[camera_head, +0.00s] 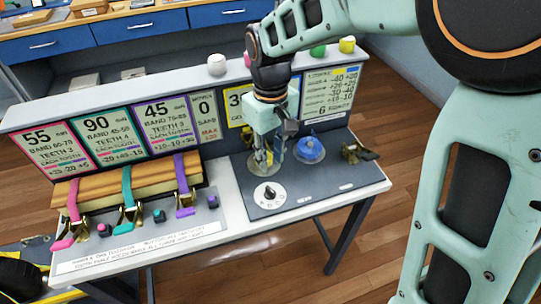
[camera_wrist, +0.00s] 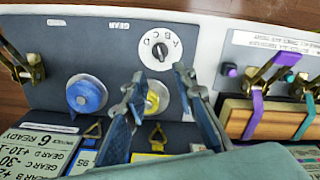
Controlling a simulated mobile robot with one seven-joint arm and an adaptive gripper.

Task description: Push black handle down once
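A black handle (camera_head: 368,154) sits on a small brass bracket (camera_head: 350,150) at the right end of the dark panel in the head view. In the wrist view the brass bracket (camera_wrist: 34,68) is at the left edge, with its dark handle (camera_wrist: 10,56) partly cut off. My gripper (camera_head: 275,158) hangs over the middle of the panel, left of the black handle and apart from it. In the wrist view my gripper (camera_wrist: 160,72) has its two fingers spread, with nothing held between them. A yellow disc (camera_wrist: 157,97) lies below and between them, partly hidden.
A blue round knob (camera_head: 309,148) stands between my gripper and the black handle. A white dial (camera_head: 269,194) is in front. Strapped wooden boards (camera_head: 150,180) with pink, teal and purple handles are at left. Sign cards (camera_head: 328,95) stand along the back.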

